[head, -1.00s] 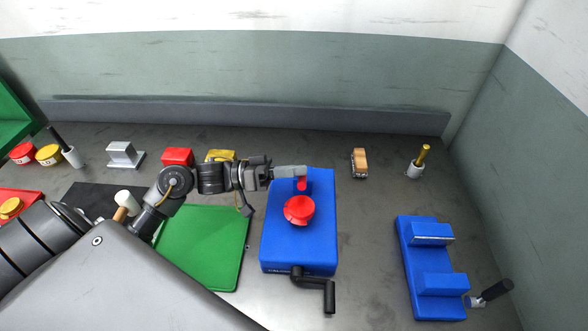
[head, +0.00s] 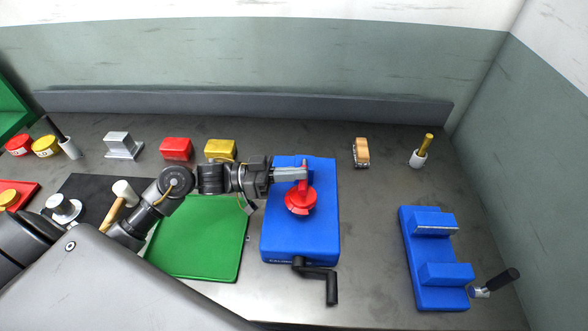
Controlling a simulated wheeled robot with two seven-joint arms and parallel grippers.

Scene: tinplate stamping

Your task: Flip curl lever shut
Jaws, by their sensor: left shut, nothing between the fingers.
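The blue box-shaped machine (head: 275,225) stands on the bench right of centre, with a black crank handle (head: 331,285) at its front. A red round knob-like part (head: 300,203) sits on its top, with a red lever piece rising behind it towards my fingertips. My left gripper (head: 303,174) is shut, over the top of the blue machine at the red lever piece. Its fingers hide part of that piece, and I cannot tell whether they touch it. My right gripper is not in view.
A green mat (head: 210,245) lies left of the machine. Red (head: 176,148) and yellow (head: 219,149) blocks stand behind my arm. A mallet (head: 122,199) lies on the left. A blue vise (head: 432,250) stands at right. The bench between machine and vise is clear.

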